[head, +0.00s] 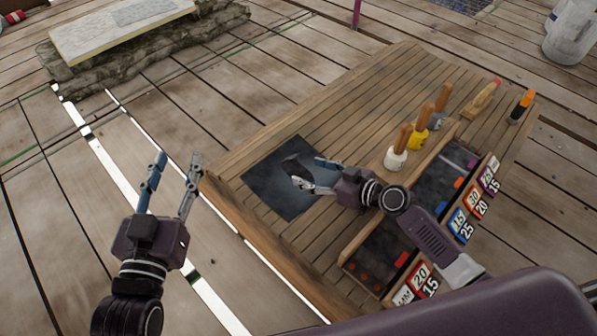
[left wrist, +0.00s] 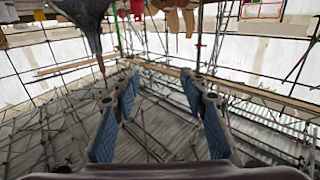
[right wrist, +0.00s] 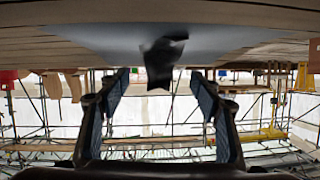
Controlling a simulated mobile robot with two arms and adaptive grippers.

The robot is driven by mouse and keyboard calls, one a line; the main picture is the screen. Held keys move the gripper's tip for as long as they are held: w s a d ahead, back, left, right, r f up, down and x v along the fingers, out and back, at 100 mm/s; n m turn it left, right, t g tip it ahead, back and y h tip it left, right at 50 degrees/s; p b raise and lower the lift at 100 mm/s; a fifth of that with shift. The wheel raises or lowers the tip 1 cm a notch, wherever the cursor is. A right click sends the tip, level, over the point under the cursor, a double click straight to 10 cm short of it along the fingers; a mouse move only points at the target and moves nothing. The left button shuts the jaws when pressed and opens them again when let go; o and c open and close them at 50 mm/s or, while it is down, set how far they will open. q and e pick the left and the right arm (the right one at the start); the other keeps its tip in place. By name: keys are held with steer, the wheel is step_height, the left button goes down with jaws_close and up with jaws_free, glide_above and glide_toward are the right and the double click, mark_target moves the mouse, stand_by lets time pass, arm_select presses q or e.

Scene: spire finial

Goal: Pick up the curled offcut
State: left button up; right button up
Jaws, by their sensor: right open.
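The curled offcut (head: 296,165) is a dark, bent strip at the dark square mat (head: 262,180) on the wooden bench. My right gripper (head: 308,172) is open beside it, with fingers pointing left toward it. In the right wrist view, the offcut (right wrist: 162,60) shows between and beyond the open fingers (right wrist: 162,80), against the pale mat surface. I cannot tell whether a finger touches it. My left gripper (head: 176,160) is open and empty, left of the bench. Its parted fingers also show in the left wrist view (left wrist: 160,80).
Wooden-handled tools (head: 398,150) stand on the bench right of my right gripper. A divided tray (head: 345,262) with number cards runs along its near right side. A marker (head: 521,107) stands at the far right. Bare planks (head: 345,115) lie behind the mat.

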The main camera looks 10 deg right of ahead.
mark_target(303, 170)
steer(key=x, duration=0.4)
steer(key=shift+w+a+f+b, duration=0.1)
steer(key=shift+f+b, duration=0.05)
steer(key=shift+b, duration=0.2)
steer(key=shift+w+a+f, duration=0.1)
steer(key=shift+w+a, duration=0.05)
steer(key=shift+w, duration=0.1)
steer(key=c, duration=1.2)
arm_select(q)
steer(key=r+t, duration=0.1)
steer(key=r, duration=0.1)
steer(key=r+t, duration=0.1)
steer(key=r, duration=0.1)
steer(key=shift+s+d+r+h, duration=0.1)
steer(key=shift+d+h, duration=0.1)
steer(key=shift+h, duration=0.2)
arm_select(e)
steer(key=shift+c, duration=1)
